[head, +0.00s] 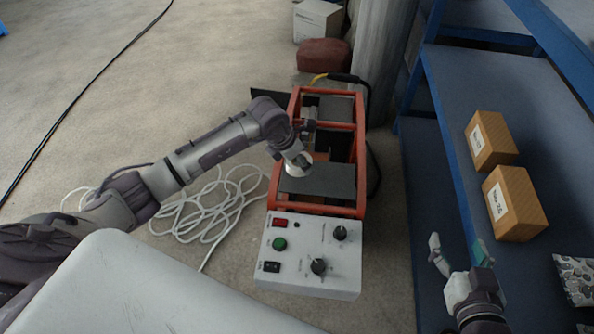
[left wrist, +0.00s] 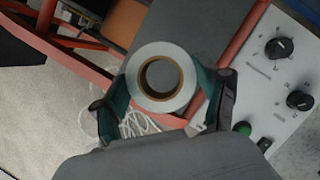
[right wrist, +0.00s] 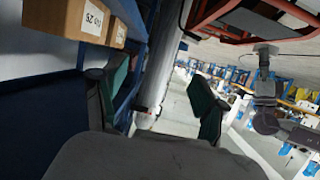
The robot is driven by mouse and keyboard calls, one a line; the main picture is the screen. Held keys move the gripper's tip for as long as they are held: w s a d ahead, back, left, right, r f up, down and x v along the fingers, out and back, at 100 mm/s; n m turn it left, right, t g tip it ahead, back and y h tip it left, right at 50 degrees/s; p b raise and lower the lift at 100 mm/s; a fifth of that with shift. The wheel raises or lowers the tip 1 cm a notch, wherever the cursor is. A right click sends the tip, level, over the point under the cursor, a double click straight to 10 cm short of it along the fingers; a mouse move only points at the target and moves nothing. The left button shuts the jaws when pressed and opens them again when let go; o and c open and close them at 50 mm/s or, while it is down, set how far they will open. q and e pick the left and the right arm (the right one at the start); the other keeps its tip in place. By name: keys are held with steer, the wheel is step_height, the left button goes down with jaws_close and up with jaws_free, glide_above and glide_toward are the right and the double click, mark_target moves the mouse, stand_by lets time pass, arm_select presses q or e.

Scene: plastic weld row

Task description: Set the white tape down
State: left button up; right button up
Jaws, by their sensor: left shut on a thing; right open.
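The white tape (left wrist: 161,49), a roll with a brown core, is held between the two green-padded fingers of my left gripper (left wrist: 162,92). In the head view the tape (head: 299,166) is over the dark grey plate (head: 325,183) of the orange-framed machine. I cannot tell whether it touches the plate. The left gripper (head: 294,158) partly covers it there. My right gripper (head: 459,252) is open and empty in front of the blue shelf; its spread fingers also show in the right wrist view (right wrist: 160,98).
The machine's white control panel (head: 309,255) has knobs and buttons. Orange frame bars (head: 361,150) surround the plate. A white cable (head: 215,205) lies coiled on the floor to the left. Two cardboard boxes (head: 514,203) (head: 490,140) and a patterned packet (head: 575,278) are on the blue shelf.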

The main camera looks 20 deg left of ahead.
mark_target(296, 168)
arm_select(q)
steer(key=shift+a+f, duration=0.2)
steer(key=shift+a, duration=0.05)
steer(key=shift+f, duration=0.25)
steer(key=shift+f+b, duration=0.7)
steer(key=shift+f, duration=1)
arm_select(e)
step_height(296, 168, up, 6)
steer(key=w+a+t+y, duration=0.1)
steer(key=t, duration=0.3)
steer(key=shift+w+a, duration=0.2)
steer(key=shift+w, duration=0.15)
steer(key=shift+r, duration=0.15)
arm_select(q)
steer(key=o, duration=1.1)
steer(key=shift+o, duration=0.2)
arm_select(e)
steer(key=shift+r, duration=0.1)
